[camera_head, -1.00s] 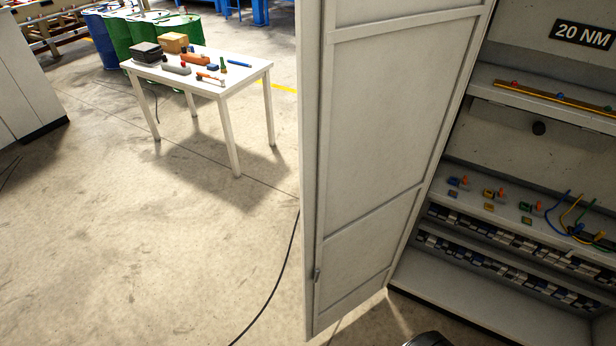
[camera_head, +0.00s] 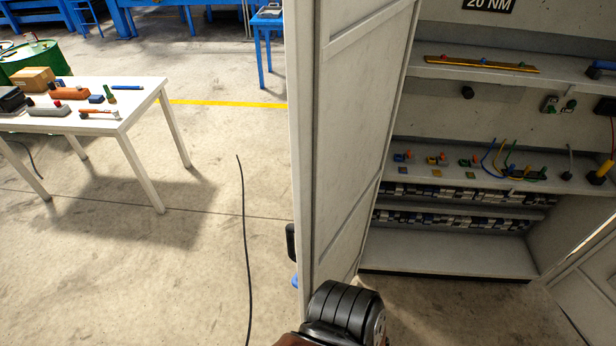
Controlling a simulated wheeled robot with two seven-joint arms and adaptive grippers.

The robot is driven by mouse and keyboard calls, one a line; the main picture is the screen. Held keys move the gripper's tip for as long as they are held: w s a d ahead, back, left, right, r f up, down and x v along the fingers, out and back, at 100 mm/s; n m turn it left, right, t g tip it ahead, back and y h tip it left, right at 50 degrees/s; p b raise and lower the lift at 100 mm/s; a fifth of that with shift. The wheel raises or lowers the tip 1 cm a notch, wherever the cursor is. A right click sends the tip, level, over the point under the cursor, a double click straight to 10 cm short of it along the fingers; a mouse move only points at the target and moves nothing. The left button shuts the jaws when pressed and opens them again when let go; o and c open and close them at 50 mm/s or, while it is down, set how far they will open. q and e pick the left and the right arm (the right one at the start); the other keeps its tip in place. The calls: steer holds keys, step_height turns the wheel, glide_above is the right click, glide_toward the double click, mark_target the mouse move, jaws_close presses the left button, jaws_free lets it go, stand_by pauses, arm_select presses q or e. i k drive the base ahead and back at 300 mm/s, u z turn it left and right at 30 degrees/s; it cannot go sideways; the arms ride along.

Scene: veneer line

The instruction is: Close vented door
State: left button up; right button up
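A tall pale grey cabinet door (camera_head: 345,150) stands open in the middle of the head view, with its panelled inner face towards the cabinet. I see no vents on this face. The open cabinet (camera_head: 450,255) is to its right. A black, rounded segment of my arm is at the bottom centre, in front of the door's lower end; I cannot tell whether they touch. A small black part (camera_head: 290,242) with blue below it shows at the door's left edge, mostly hidden behind it; I cannot tell what it is. No gripper fingers are clearly visible.
Cabinet shelves hold coloured connectors, wires and terminal rows. Another pale panel (camera_head: 594,290) is at the lower right. A white table (camera_head: 135,110) with tools stands at the left. A black cable (camera_head: 245,250) lies on the open floor left of the door.

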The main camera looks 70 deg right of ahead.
mark_target(346, 60)
steer(key=i, duration=1.25)
steer(key=z, duration=2.45)
steer(key=i, duration=0.7)
steer(key=z, duration=2.05)
steer(key=k, duration=1.15)
steer(key=z, duration=0.25)
steer(key=i, duration=0.6)
steer(key=z, duration=0.15)
